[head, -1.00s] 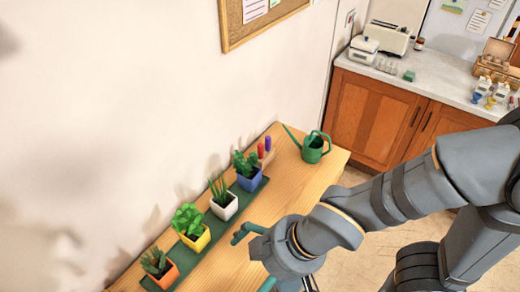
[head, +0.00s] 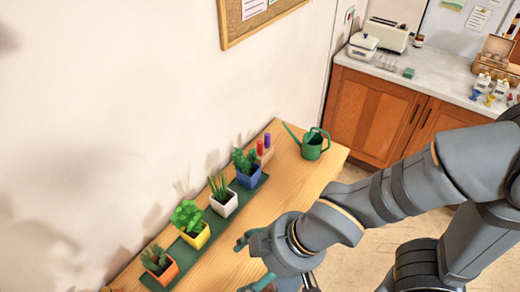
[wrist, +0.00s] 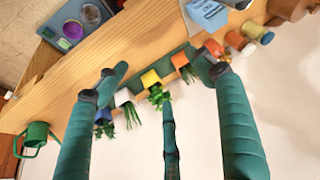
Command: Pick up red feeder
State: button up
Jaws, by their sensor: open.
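The red feeder (head: 260,147) stands upright in a small wooden holder (head: 266,156) at the far end of the wooden bench, beside a purple feeder (head: 267,140). My gripper (head: 242,266) is open and empty over the bench's front side, apart from the feeder and nearer to me. In the wrist view, my gripper (wrist: 163,78) shows its teal fingers spread, with the plant row beyond them. I cannot make out the red feeder in the wrist view; a finger may cover it.
Potted plants stand on a green mat (head: 222,224) along the wall: blue (head: 248,177), white (head: 224,205), yellow (head: 196,236) and orange (head: 161,273) pots. A green watering can (head: 313,147) stands right of the feeders. The wrist view also shows a grey tray (wrist: 60,18).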

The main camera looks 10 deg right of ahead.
jog(key=c, duration=0.9)
